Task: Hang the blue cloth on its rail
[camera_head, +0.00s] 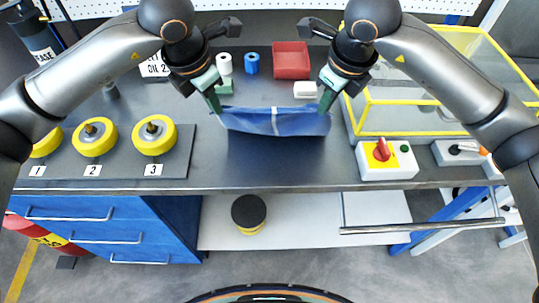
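The blue cloth (250,121), with a pale stripe down its middle, is spread between my two grippers over the dark tabletop. My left gripper (216,104) is at its left upper corner and appears shut on it. My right gripper (327,104) is at its right upper corner and also appears shut on it. The cloth's upper edge sags slightly, and a dark shadow lies on the table in front of it. The metal rail (420,228) runs along the table's front at the right, below the tabletop's edge, and is bare.
A white box with a red knob (381,153) stands near the front edge, above the rail. A yellow-framed clear case (435,100) is at right. Yellow numbered coils (154,135) sit at left. A red tray (291,61) and small spools (252,64) are behind the cloth.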

